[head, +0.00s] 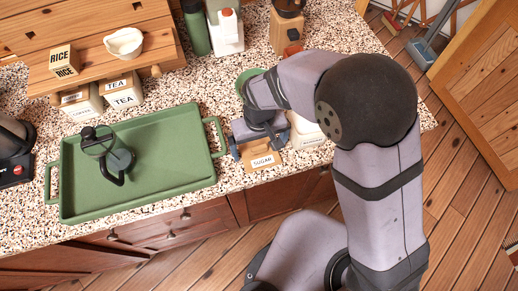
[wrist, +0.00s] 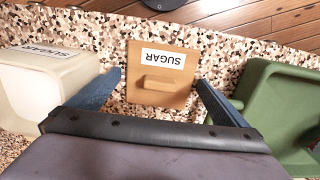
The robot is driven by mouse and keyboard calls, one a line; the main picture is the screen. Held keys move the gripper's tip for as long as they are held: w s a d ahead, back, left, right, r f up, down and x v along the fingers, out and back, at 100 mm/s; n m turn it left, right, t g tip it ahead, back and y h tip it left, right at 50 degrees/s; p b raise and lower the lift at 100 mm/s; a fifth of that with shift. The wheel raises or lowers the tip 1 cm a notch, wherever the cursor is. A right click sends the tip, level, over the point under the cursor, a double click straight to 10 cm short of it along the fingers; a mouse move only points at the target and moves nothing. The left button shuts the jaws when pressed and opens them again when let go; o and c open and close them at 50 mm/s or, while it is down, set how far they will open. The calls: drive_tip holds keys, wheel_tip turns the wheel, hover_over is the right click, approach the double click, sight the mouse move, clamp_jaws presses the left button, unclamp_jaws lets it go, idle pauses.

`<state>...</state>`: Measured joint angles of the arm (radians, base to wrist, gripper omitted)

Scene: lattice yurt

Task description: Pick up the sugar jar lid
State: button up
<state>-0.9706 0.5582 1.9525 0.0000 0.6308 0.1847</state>
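The sugar jar lid (wrist: 161,82) is a square wooden plate with a small block handle and a white SUGAR label. It lies on the speckled counter; in the head view the lid (head: 263,163) shows partly, just right of the green tray. My gripper (wrist: 159,79) is open and empty, its blue fingers on either side of the lid with gaps to its edges. In the head view my gripper (head: 260,147) is over the lid, which my wrist partly hides. The cream sugar jar (wrist: 35,85) stands left of the lid in the wrist view; in the head view the jar (head: 307,132) is partly behind my arm.
The green tray (head: 180,147) holds a glass press with a black handle (head: 108,155). Tea (head: 122,92) and coffee jars stand behind it, below a wooden shelf (head: 85,40) with a rice box and white bowl. The counter's front edge is close to the lid.

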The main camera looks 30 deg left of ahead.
sight(259, 147)
drive_tip(key=c, duration=0.8)
drive_tip(key=shift+o, duration=0.2)
drive_tip(key=shift+r, duration=0.15)
wheel_tip(259, 147, up, 10)
drive_tip(key=b, duration=0.3)
drive_tip(key=w+d+r+p, duration=0.6)
drive_tip(key=w+d+p, duration=0.3)
drive_tip(key=w, duration=0.3)
drive_tip(key=shift+d+m, duration=0.2)
drive_tip(key=shift+m, duration=0.2)
drive_tip(key=shift+w, duration=0.1)
